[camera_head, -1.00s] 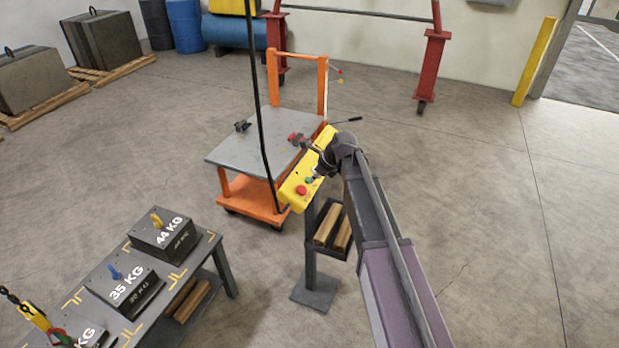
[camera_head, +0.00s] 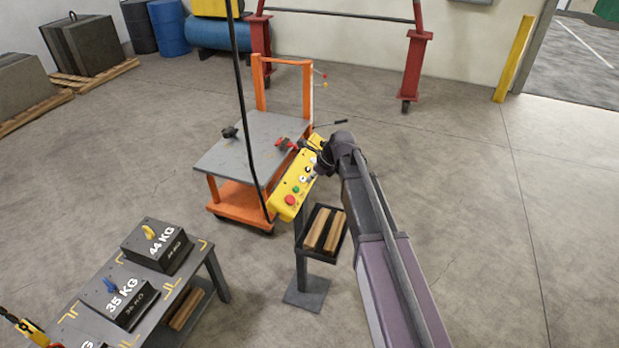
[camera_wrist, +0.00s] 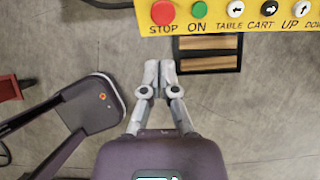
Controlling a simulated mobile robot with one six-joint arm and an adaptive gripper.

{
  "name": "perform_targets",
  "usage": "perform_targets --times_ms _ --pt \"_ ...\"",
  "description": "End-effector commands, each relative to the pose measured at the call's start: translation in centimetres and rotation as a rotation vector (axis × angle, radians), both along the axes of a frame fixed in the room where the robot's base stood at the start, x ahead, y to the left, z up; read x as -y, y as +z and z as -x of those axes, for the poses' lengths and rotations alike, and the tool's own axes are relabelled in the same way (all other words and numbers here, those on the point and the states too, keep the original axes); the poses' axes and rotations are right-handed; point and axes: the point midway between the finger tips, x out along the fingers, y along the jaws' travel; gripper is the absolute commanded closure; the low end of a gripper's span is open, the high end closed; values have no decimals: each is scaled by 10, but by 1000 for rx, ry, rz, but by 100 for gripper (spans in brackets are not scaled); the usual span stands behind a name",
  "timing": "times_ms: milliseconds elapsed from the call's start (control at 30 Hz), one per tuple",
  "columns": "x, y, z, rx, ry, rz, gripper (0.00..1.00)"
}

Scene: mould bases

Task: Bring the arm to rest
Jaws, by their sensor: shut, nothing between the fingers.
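My gripper (camera_wrist: 158,78) is shut and empty in the wrist view, its two fingertips together over the concrete floor. It is just below the yellow control box (camera_wrist: 250,16), beside the STOP button (camera_wrist: 163,12), apart from it as far as I can tell. The fingers are hard to make out in the head view.
A stand with a tray of wooden blocks (camera_head: 312,230) is below the control box. The orange cart (camera_head: 240,197) is behind it. A table holds dark weights (camera_head: 157,247) at lower left. A red frame (camera_head: 413,66) stands at the back. Floor to the right is clear.

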Motion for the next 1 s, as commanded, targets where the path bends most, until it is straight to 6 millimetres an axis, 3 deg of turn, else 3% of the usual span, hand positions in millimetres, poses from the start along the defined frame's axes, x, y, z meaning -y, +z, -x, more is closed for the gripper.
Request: perform_targets --times_ms 567,767,1000 --pt "2 -2 3 8 16 9 100" --pt "15 -12 19 55 127 64 100" --pt "44 -33 55 151 394 189 100"
